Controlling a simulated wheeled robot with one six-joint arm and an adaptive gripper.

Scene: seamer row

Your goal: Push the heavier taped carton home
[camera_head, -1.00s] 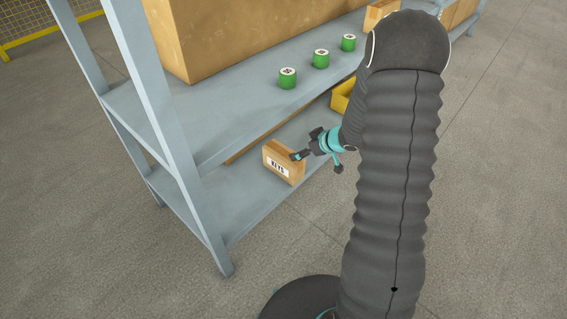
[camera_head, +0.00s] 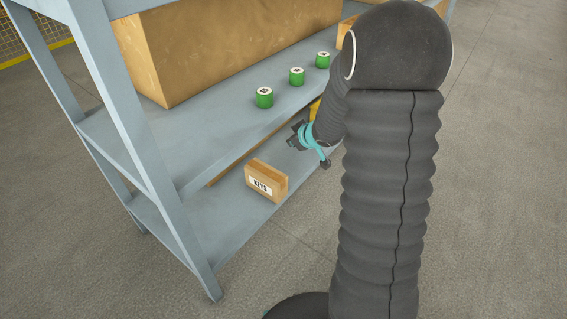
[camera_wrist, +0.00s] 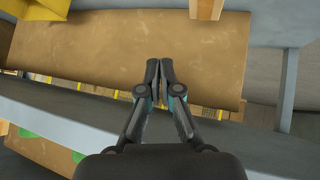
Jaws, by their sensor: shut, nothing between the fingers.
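A small tan carton (camera_head: 266,180) with a white label, which seems to read KITS, stands upright near the front edge of the lower shelf. My gripper (camera_head: 293,141) is shut and empty, above and to the right of this carton and apart from it. In the wrist view the closed fingertips (camera_wrist: 160,64) show against a long brown surface (camera_wrist: 70,50) beyond them. A small tan piece (camera_wrist: 207,9) at that view's top edge may be the labelled carton. I cannot make out tape on any carton, nor tell which is heavier.
A big brown carton (camera_head: 220,50) stands on the upper shelf (camera_head: 150,140), with green cans (camera_head: 264,98) in a row before it. A grey-blue post (camera_head: 135,130) bounds the rack at left. A yellow bin (camera_head: 315,110) is partly hidden behind my arm. The floor in front is clear.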

